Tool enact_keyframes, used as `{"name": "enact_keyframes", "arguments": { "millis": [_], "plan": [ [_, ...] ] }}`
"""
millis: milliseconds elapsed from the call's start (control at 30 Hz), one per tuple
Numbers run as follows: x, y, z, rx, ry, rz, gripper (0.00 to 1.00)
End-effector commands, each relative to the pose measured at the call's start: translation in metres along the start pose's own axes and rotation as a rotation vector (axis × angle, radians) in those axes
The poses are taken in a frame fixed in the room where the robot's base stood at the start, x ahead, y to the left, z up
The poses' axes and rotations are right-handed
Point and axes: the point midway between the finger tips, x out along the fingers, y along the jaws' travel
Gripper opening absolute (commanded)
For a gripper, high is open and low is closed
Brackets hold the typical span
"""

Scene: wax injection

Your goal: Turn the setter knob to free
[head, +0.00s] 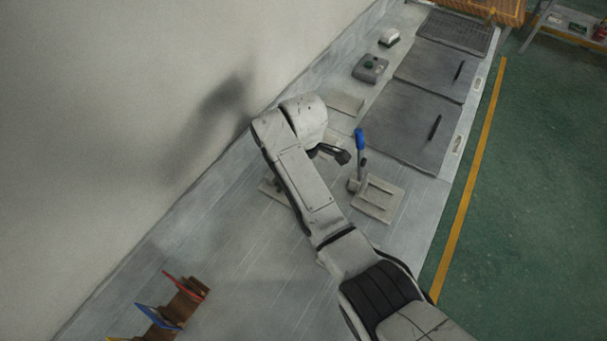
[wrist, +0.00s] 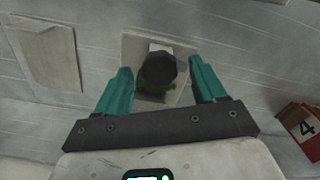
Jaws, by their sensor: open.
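In the wrist view a dark, faceted knob (wrist: 160,68) with green beneath its top stands on a pale square plate (wrist: 131,48). It appears to be the setter knob; no marking of its setting is readable. My gripper (wrist: 160,72) is open, with one teal finger on each side of the knob. Gaps show between both fingers and the knob in this view; I cannot tell their height relative to it.
A blue-handled lever (head: 360,140) on a pale base (head: 378,198) stands close right of my arm.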

Motion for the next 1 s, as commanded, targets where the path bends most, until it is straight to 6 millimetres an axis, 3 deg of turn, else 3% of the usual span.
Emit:
{"name": "enact_keyframes", "arguments": {
  "millis": [500,700,1000],
  "plan": [
    [-0.091,0.001,-0.001,0.000,0.002,0.003,0.70],
    [-0.103,0.000,-0.001,0.000,0.002,0.002,0.70],
    [-0.103,0.000,-0.001,0.000,0.001,0.002,0.70]
  ]
}}
